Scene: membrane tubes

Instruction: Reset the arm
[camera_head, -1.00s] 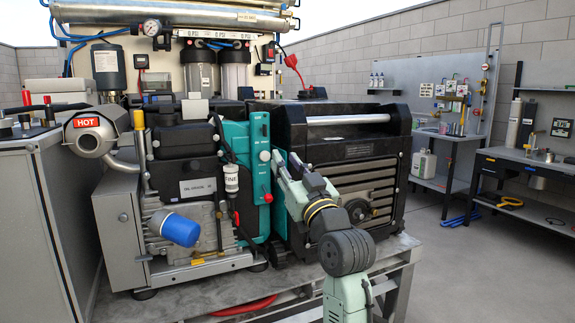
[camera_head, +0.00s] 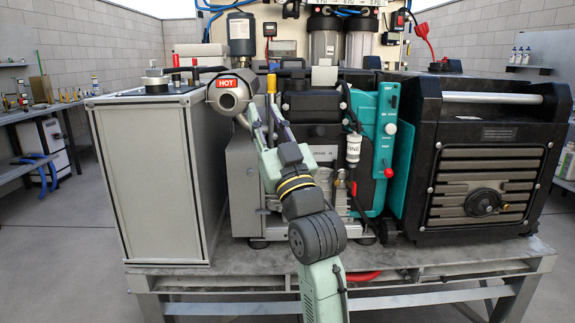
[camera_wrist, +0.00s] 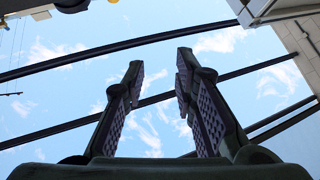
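My arm (camera_head: 317,237) rises from the bottom of the head view and leans up and slightly left. My gripper (camera_head: 264,103) points upward in front of the engine unit (camera_head: 310,103), just right of the silver exhaust marked HOT (camera_head: 229,97). From the head view I cannot tell whether it touches anything there. In the wrist view my gripper (camera_wrist: 160,60) has its two ridged fingers apart. Only sky and dark overhead bars show between them, so it is empty.
A grey cabinet (camera_head: 160,185) stands left on the metal table (camera_head: 430,256). The teal panel (camera_head: 371,150) and black ribbed unit (camera_head: 487,160) stand right. Filter housings (camera_head: 325,45) are behind. A workbench (camera_head: 45,110) is at far left, with open floor before it.

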